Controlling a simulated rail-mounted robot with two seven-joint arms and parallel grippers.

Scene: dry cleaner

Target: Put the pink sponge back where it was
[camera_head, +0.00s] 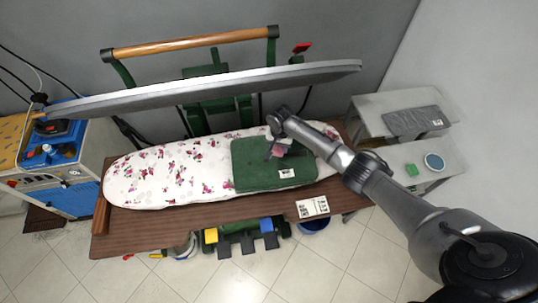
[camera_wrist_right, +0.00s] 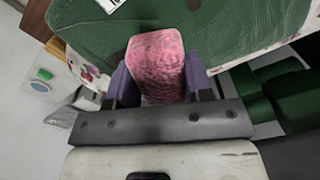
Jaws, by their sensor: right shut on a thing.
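The pink sponge (camera_wrist_right: 155,58) is between the two fingers of my right gripper (camera_wrist_right: 156,88) in the right wrist view. The gripper is shut on it. In the head view, my right gripper (camera_head: 275,152) is over the folded green cloth (camera_head: 250,178) on the ironing board, and the sponge (camera_head: 280,149) shows as a small pink patch, partly hidden by the gripper. The green cloth (camera_wrist_right: 225,28) lies behind the sponge in the wrist view; I cannot tell whether they touch. My left gripper is not in view.
The floral ironing board (camera_head: 150,180) sits on a brown wooden table (camera_head: 150,222). A raised metal press plate (camera_head: 220,88) spans behind it. At right, a grey stand (camera_head: 400,152) holds a green block (camera_head: 411,170) and a round blue-rimmed dish (camera_head: 434,162). A printed card (camera_head: 312,207) lies in front.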

